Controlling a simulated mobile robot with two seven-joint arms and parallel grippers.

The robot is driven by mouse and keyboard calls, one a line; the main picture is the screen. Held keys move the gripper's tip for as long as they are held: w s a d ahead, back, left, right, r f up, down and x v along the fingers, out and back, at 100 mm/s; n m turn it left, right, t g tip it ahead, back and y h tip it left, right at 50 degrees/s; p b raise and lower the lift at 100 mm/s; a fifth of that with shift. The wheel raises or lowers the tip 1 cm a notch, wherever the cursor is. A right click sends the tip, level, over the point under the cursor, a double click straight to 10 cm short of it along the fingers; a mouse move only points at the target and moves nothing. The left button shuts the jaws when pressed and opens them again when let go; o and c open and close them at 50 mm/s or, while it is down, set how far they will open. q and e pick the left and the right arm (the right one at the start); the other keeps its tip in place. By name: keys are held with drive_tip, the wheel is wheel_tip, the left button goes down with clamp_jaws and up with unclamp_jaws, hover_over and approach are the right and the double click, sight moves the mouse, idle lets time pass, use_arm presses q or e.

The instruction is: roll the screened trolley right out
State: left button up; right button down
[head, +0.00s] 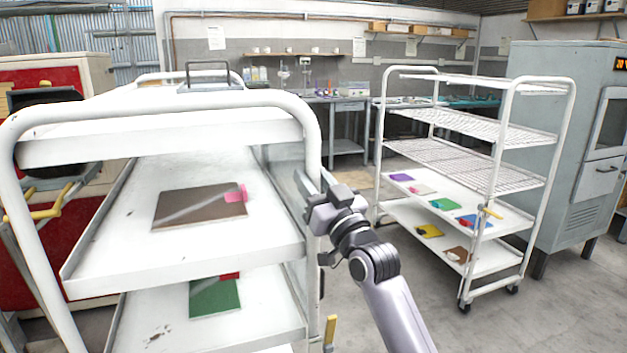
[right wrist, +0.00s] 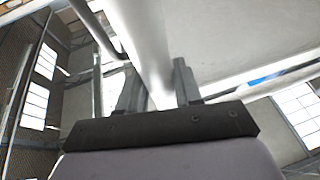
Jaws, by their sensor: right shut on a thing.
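The near trolley (head: 205,250) fills the left of the head view. It has a white tube frame and solid shelves, with what looks like a clear or grey screen panel (head: 284,185) along its right side. My right gripper (head: 320,192) is at the trolley's right upright tube (head: 312,140). In the right wrist view, the two fingers (right wrist: 158,88) stand on either side of the white tube (right wrist: 148,40), shut on it. The trolley's lower frame and most of its wheels are out of frame. My left gripper is not in the head view.
A second trolley (head: 462,142) with wire shelves stands at the right, beside a grey cabinet (head: 570,130). A red machine (head: 55,95) is close on the left. The near trolley carries a brown board (head: 185,208) and a green board (head: 213,298). Floor (head: 380,270) shows between the trolleys.

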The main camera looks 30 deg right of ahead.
drive_tip(key=c, duration=0.8)
unclamp_jaws()
drive_tip(key=shift+c, duration=0.2)
drive_tip(key=shift+b+v, duration=0.75)
drive_tip(key=shift+v, duration=2.85)
drive_tip(key=shift+w+f, duration=0.1)
